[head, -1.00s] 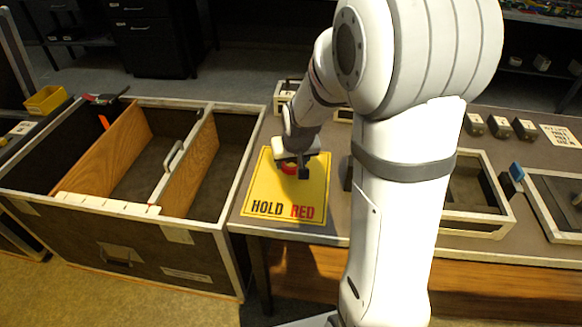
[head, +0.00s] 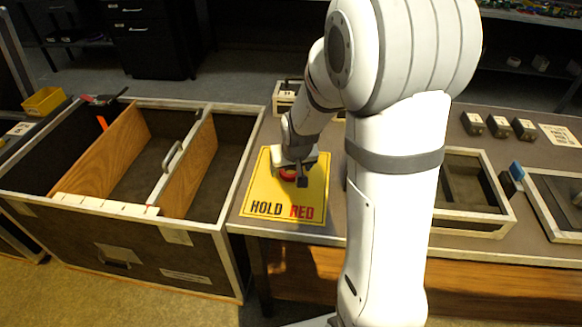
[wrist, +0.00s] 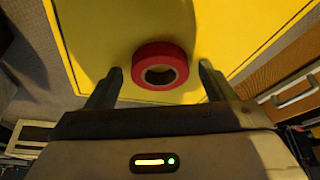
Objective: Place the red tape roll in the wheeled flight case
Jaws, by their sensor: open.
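The red tape roll (wrist: 160,65) lies flat on the yellow sign marked HOLD RED (head: 262,190), on the table beside the case. My gripper (wrist: 157,75) is open, with one finger on each side of the roll in the wrist view. The fingers look apart from the roll. In the head view my gripper (head: 296,174) is low over the sign and hides part of the roll (head: 287,174). The wheeled flight case (head: 70,235) stands open on the floor left of the table, with wooden dividers (head: 188,168) inside. Its wheels are not visible.
A grey-brown table (head: 330,232) carries the sign. Open trays (head: 470,219) and several small dark blocks (head: 499,126) lie to the right, beyond my arm. A yellow bin (head: 43,101) stands behind the case at left. The case's compartments look mostly empty.

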